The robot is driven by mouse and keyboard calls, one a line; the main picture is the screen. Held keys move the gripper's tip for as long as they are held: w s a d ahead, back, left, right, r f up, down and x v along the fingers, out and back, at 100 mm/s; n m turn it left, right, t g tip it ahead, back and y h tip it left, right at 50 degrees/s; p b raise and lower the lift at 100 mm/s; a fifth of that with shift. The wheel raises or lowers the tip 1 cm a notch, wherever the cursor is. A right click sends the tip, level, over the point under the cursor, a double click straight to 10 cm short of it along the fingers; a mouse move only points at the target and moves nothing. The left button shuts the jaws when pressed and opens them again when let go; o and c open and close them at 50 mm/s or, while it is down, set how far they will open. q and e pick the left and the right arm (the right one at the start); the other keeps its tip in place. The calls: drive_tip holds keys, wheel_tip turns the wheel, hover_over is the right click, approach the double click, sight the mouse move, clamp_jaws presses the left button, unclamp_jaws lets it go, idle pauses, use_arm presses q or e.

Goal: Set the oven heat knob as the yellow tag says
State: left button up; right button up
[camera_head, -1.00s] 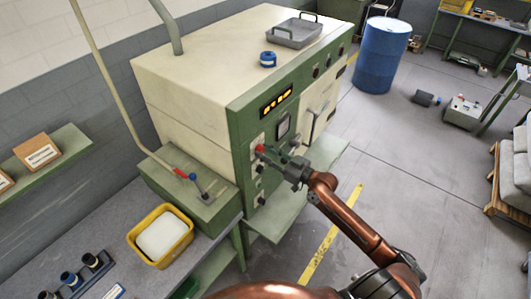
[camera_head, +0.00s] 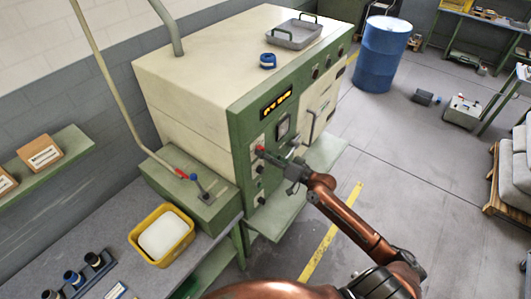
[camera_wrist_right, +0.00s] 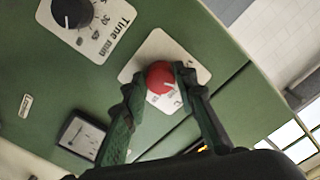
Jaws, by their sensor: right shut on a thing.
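The oven heat knob is red and round with a white pointer line, on a white scale plate; it shows in the right wrist view (camera_wrist_right: 160,77) and on the oven's green front in the head view (camera_head: 260,149). My right gripper (camera_wrist_right: 157,86) has its two dark green fingers closed on either side of the knob; it also shows in the head view (camera_head: 272,157). Most of the scale's numbers are hidden or too small to read. I cannot make out a yellow tag with readable writing. My left gripper is not in view.
A black "Time min" knob (camera_wrist_right: 72,12) sits near the red knob. A lever box (camera_head: 190,190) and a yellow tub (camera_head: 162,234) stand left of the oven.

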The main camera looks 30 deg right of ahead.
drive_tip(key=shift+r+m, duration=0.1)
drive_tip(key=shift+m, duration=0.5)
drive_tip(key=shift+d, duration=0.1)
drive_tip(key=o, duration=1.2)
drive_tip(key=shift+c, duration=0.2)
drive_tip(key=v, duration=1.2)
